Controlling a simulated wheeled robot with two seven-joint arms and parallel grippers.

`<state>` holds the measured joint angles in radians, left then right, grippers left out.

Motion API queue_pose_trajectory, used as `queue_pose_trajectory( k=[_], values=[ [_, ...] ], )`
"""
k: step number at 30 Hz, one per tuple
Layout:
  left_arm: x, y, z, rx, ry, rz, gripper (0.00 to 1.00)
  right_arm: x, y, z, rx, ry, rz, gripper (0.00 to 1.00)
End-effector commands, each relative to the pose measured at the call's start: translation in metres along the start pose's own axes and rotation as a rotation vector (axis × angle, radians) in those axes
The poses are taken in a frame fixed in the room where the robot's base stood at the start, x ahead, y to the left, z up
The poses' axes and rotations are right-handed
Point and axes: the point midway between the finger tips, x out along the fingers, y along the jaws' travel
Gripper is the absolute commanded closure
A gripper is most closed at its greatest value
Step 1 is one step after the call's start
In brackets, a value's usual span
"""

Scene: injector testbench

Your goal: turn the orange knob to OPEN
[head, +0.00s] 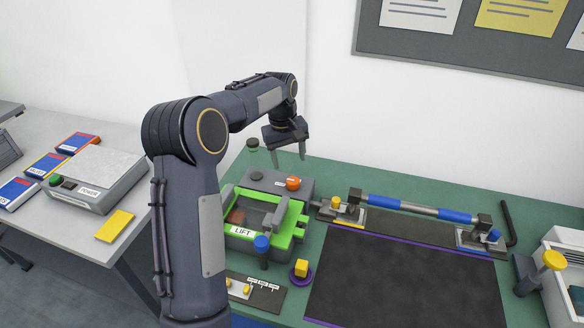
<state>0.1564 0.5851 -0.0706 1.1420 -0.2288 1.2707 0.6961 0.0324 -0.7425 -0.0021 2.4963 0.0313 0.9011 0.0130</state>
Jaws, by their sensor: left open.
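The orange knob (293,183) sits on top of a grey box (265,181) at the back of the green bench (343,180). A small label lies just left of the knob; its text is too small to read. My left gripper (288,157) is above and slightly behind the knob in the picture, with its fingers pointing down, apart and empty. It does not appear to touch the knob. My right gripper is not in view.
A bright green frame marked LIFT (243,231) stands in front of the grey box. A blue-topped post (262,244) and a yellow knob (301,268) stand nearer. A blue-and-silver bar (420,208) lies right, behind a dark mat (400,280).

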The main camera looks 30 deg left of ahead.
Motion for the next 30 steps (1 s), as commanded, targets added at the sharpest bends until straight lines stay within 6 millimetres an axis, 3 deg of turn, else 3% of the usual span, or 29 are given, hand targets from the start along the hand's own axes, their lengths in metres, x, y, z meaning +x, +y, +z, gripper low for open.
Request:
queue_pose_trajectory(
  k=[3, 8, 22, 30],
  values=[
    [0.025, 0.013, -0.027, -0.082, -0.005, -0.065, 0.4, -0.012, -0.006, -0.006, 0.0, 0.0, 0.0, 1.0],
    [0.047, 0.02, -0.041, -0.14, -0.001, -0.107, 0.4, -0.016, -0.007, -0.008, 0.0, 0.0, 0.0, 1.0],
    [0.111, 0.014, -0.043, -0.15, -0.003, -0.115, 0.4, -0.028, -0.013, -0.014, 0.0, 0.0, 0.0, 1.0],
    [0.129, 0.012, -0.043, -0.149, -0.001, -0.113, 0.4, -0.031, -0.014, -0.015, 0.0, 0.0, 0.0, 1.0]
  ],
)
